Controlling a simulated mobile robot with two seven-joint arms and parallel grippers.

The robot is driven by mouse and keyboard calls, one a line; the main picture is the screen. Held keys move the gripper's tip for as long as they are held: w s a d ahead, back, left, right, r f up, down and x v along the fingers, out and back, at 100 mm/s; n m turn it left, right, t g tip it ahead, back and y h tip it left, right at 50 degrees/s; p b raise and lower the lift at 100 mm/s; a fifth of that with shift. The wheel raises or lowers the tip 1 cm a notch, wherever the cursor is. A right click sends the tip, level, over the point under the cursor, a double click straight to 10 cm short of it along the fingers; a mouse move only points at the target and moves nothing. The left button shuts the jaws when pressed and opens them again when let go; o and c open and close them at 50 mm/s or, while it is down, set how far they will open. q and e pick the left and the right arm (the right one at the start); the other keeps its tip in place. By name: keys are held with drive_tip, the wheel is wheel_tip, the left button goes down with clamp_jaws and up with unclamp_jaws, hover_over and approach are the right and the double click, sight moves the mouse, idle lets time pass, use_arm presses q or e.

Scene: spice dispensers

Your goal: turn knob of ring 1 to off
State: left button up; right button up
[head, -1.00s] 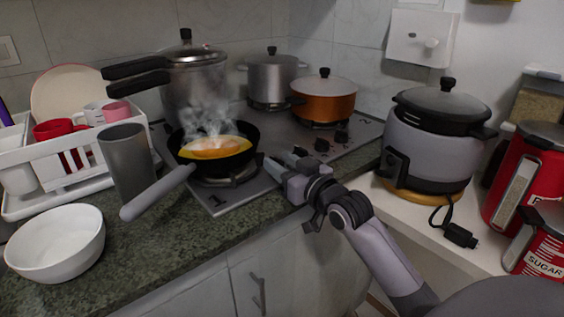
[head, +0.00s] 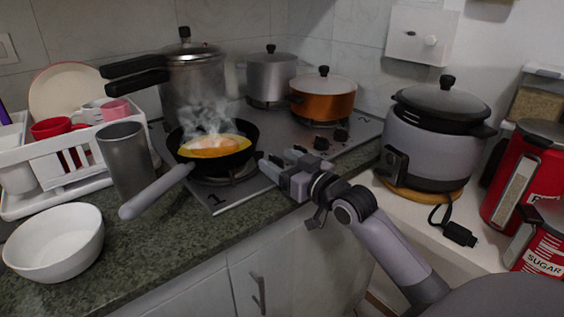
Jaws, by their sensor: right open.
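Ring 1 of the hob (head: 240,196) is at the front left, by the printed "1". A black skillet (head: 255,138) with steaming yellow food (head: 215,147) sits on it. Two dark knobs, one (head: 321,143) and another (head: 341,135), show on the hob's right part. My right gripper (head: 275,160) is open and empty above the hob's front edge, just right of the skillet. A small dark shape at its upper fingertip may be another knob, partly hidden. I cannot tell whether the gripper touches it. My left gripper is not in view.
The skillet's grey handle (head: 157,193) juts over the counter toward a white bowl (head: 55,241). A pressure cooker (head: 190,90), a steel pot (head: 268,80) and an orange pot (head: 325,98) stand behind. A rice cooker (head: 430,145) stands right.

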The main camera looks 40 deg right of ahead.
drive_tip(key=shift+s+d, duration=0.15)
drive_tip(key=shift+s, duration=1.65)
drive_tip(key=shift+s+d, duration=0.15)
drive_tip(key=shift+s, duration=1.6)
